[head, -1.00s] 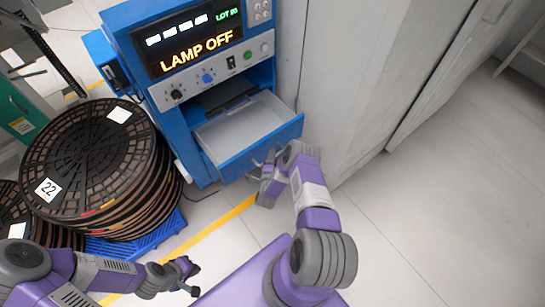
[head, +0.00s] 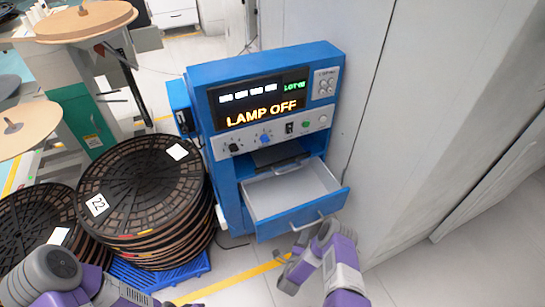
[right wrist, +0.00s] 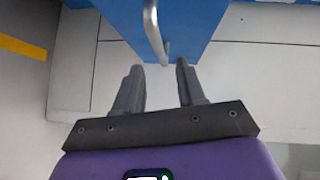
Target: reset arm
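The blue machine (head: 232,190) has its drawer (head: 290,190) pulled out, and its display reads "LAMP OFF". The drawer is pale inside and looks empty; a silver handle (head: 306,223) is on its blue front. My right gripper (head: 290,270) is just below and in front of that handle. In the right wrist view its two fingers (right wrist: 160,70) are apart, with the end of the silver handle (right wrist: 154,30) close to the gap between the tips. Nothing is held. My left gripper (head: 168,303) barely shows at the bottom edge, too little to tell its state.
Stacks of black reels (head: 145,195) stand left of the machine, the larger on a blue pallet (head: 160,278). A pale wall of cabinets (head: 420,130) is close on the right. A yellow floor line (head: 235,282) crosses bare floor in front.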

